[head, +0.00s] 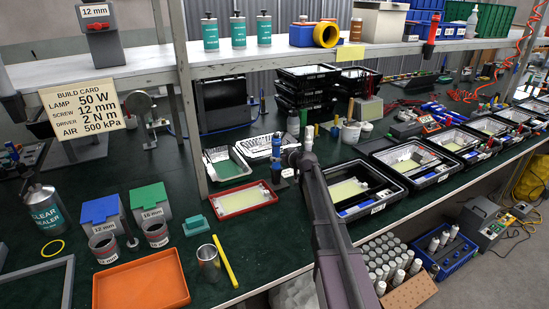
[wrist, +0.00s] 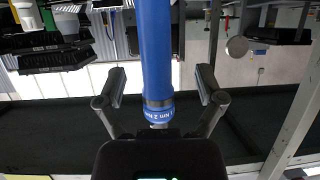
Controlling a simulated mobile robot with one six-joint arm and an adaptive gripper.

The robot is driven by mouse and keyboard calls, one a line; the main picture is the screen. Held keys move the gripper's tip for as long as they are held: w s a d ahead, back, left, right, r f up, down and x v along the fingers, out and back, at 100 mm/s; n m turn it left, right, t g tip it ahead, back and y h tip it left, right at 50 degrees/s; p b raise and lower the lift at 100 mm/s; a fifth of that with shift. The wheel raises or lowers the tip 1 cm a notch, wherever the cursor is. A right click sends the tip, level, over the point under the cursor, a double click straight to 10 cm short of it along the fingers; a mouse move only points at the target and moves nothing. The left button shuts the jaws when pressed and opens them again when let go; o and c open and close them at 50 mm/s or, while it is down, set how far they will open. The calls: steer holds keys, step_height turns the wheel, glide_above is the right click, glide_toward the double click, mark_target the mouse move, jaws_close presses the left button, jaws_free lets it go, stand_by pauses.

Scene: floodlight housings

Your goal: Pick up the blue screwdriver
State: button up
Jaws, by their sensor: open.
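The blue screwdriver (wrist: 156,50) fills the middle of the wrist view as a thick blue handle with a silver band and a printed blue collar. In the head view a small blue upright shape (head: 277,145), seemingly this screwdriver, stands just left of the arm's end. My gripper (wrist: 161,78) is open. One finger is on each side of the handle in the picture, with a visible gap on both sides. In the head view my gripper (head: 288,153) is small and partly merged with the tools behind it. The screwdriver's tip cannot be made out.
A red-rimmed tray (head: 218,208) lies left of my arm. Black bins (head: 345,215) stand to its right. Upright tools with wooden and yellow handles (head: 308,138) stand close behind. The shelf post (head: 190,120) rises to the left. An orange tray (head: 140,303) lies at the front left.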

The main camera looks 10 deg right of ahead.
mark_target(278, 154)
steer(key=shift+r+b+x, duration=0.1)
steer(key=shift+b+x, duration=0.2)
steer(key=shift+x, duration=0.8)
steer(key=shift+r+b+x, duration=0.15)
steer(key=shift+b+x, duration=0.1)
steer(key=shift+x, duration=0.85)
steer(key=shift+w+d, duration=0.1)
steer(key=shift+d, duration=0.05)
steer(key=shift+c, duration=0.2)
jaws_close()
